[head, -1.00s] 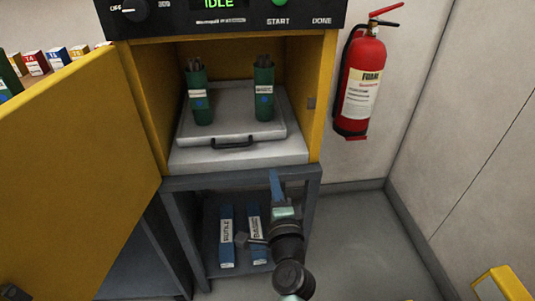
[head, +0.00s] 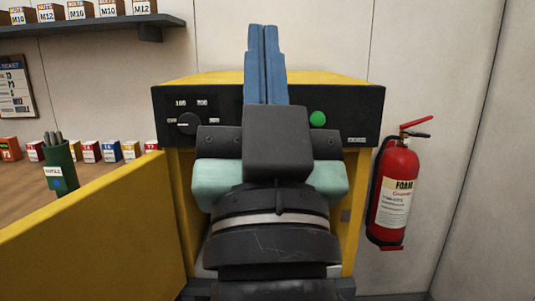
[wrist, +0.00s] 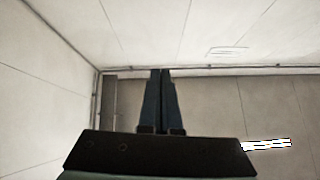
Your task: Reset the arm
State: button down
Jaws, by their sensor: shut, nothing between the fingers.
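My gripper (head: 265,60) stands raised in the middle of the head view, its two blue fingers pointing up and pressed together with nothing between them. My arm hides most of the yellow oven (head: 175,215) behind it, including its inside and its display. In the wrist view the shut fingers (wrist: 161,100) point toward the upper walls and ceiling, touching nothing.
The yellow oven door (head: 80,235) hangs open to the left. A green canister (head: 61,170) with rods and several small boxes (head: 91,152) are on the bench at left. A shelf (head: 90,28) holds boxes above. A red fire extinguisher (head: 396,195) hangs at right.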

jog(key=s+r+t+h, duration=0.1)
jog(key=s+r, duration=0.3)
jog(key=s, duration=0.1)
notch_tip(320, 180, up, 24)
jog(key=w+p, duration=0.1)
jog(key=p, duration=2.4)
jog(key=shift+d, duration=0.25)
